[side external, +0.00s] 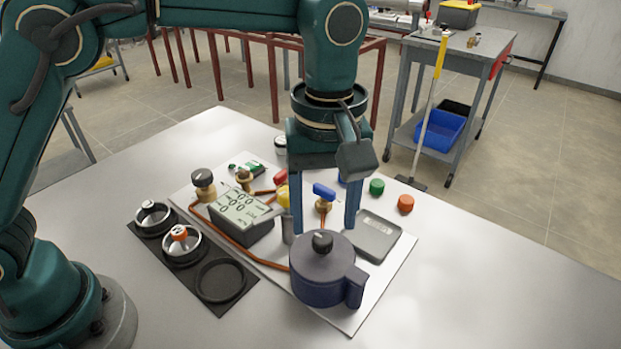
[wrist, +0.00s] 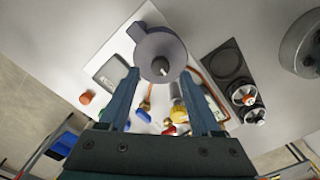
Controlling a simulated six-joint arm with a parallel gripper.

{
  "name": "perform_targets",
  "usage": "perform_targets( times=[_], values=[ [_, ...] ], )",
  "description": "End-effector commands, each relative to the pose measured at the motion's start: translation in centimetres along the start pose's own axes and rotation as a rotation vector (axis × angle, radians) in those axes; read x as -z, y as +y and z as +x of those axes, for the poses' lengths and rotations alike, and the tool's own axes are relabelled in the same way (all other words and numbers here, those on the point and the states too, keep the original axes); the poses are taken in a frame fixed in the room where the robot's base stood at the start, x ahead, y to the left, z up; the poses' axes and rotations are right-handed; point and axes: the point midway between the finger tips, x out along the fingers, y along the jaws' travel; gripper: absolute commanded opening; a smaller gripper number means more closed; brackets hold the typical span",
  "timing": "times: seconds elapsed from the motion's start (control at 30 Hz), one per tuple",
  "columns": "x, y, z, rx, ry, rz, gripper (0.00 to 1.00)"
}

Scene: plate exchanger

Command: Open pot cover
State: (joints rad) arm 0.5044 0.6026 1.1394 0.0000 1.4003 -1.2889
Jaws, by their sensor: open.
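The pot (side external: 318,290) is dark blue-purple with a side handle, and stands upright at the front of the white board. Its round cover (side external: 305,264) is on, with a black knob (side external: 322,241) in the middle. My gripper (side external: 324,230) points down, open and empty, with its fingers wide apart. In the wrist view the knob (wrist: 160,66) shows in the gap between the fingertips of my gripper (wrist: 160,73), with the pot (wrist: 150,45) beyond. The fingers appear apart from the knob; their exact height above the cover is hard to tell.
A black mat (side external: 240,302) with round holders lies left of the pot. A grey display box (side external: 240,218), copper pipes and valves (side external: 323,200) stand close behind. A grey scale (side external: 372,237) sits behind right.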

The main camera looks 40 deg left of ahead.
Motion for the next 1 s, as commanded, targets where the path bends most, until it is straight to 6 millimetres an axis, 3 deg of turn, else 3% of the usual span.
perform_targets(
  times=[0.3,0.6,0.63,0.77,0.8,1.0],
  values=[
    [0.0,-0.1,3.1,0.001,0.000,-0.001,0.64],
    [0.0,-0.1,3.4,0.000,0.000,-0.001,0.64],
    [0.0,-0.1,3.4,0.000,0.000,-0.001,0.57],
    [0.0,-0.1,3.4,0.000,0.000,-0.001,0.07],
    [0.0,-0.1,3.4,0.000,0.001,-0.001,0.00],
    [0.1,-0.1,3.4,0.000,0.001,-0.001,0.00]
  ],
)
